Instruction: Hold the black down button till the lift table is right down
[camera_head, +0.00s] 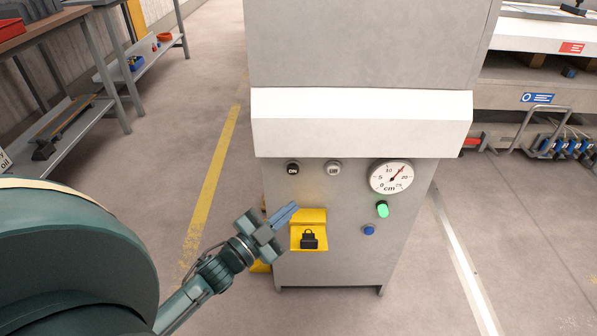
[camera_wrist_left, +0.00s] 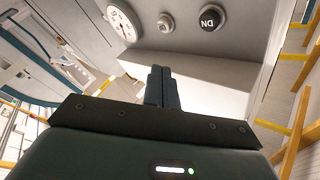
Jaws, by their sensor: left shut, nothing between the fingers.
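The black down button (camera_head: 293,169), marked DN, is on the upper left of the grey cabinet front (camera_head: 345,225). It also shows in the left wrist view (camera_wrist_left: 211,18). My left gripper (camera_head: 289,212) is below the button in the head view, beside the yellow bracket. Its fingers (camera_wrist_left: 162,88) are shut with nothing between them and are apart from the button. A round cm gauge (camera_head: 391,177) is at the upper right of the front; its needle points up and right, short of the 20. I cannot make out the lift table for sure. My right gripper is out of view.
A grey button (camera_head: 333,168) sits right of the black one. A green knob (camera_head: 382,209) and a blue button (camera_head: 369,230) are lower right. The yellow bracket (camera_head: 309,217) holds a black padlock (camera_head: 309,240). A white ledge (camera_head: 360,120) overhangs the buttons.

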